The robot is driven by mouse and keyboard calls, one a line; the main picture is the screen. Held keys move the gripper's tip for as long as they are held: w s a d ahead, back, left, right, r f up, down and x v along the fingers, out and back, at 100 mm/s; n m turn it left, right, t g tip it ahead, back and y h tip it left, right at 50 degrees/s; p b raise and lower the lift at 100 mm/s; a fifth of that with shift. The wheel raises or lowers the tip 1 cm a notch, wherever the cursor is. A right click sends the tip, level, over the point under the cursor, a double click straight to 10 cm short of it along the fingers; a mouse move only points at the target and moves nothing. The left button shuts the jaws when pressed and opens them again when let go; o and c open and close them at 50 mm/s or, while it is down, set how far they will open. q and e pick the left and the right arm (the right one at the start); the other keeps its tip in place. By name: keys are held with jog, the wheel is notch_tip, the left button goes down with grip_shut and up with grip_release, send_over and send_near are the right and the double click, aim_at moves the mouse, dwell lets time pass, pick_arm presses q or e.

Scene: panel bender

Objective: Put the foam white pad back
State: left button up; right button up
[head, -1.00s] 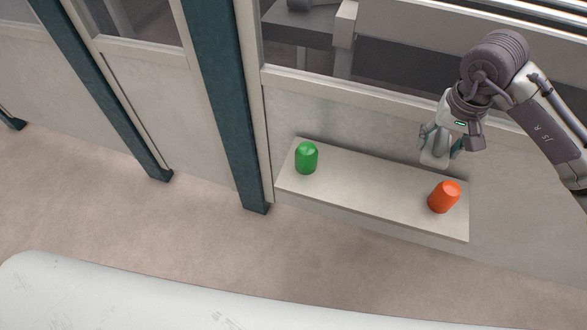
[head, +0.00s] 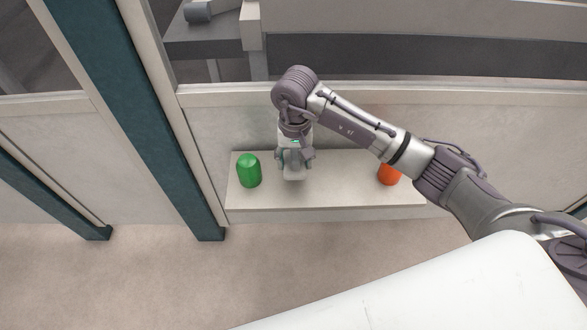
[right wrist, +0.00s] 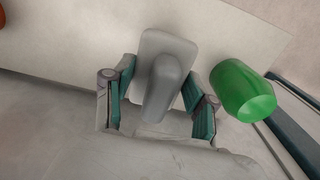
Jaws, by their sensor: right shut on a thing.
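The white foam pad (head: 293,173) is a pale block with a raised rounded grip. My right gripper (head: 294,157) is shut on it and holds it above the shelf, just right of the green bottle. In the right wrist view the pad (right wrist: 167,50) sits between the two fingers of the gripper (right wrist: 160,102), its flat plate facing the shelf. I cannot tell whether it touches the shelf. My left gripper is not in view.
A pale shelf (head: 335,190) on the machine front carries a green domed bottle (head: 249,171) at left and an orange one (head: 389,175) at right, partly behind my arm. Between them the shelf is mostly clear. A teal post (head: 150,120) stands left of the shelf.

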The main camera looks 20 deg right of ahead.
aim_at(294, 170)
notch_tip(294, 170, down, 3)
jog(key=shift+a+f, duration=0.1)
jog(key=shift+a, duration=0.05)
jog(key=shift+f, duration=0.55)
jog(key=o, duration=1.1)
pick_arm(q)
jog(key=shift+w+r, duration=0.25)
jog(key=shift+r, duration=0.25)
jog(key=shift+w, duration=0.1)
pick_arm(e)
notch_tip(294, 170, up, 12)
jog(key=shift+r, duration=0.1)
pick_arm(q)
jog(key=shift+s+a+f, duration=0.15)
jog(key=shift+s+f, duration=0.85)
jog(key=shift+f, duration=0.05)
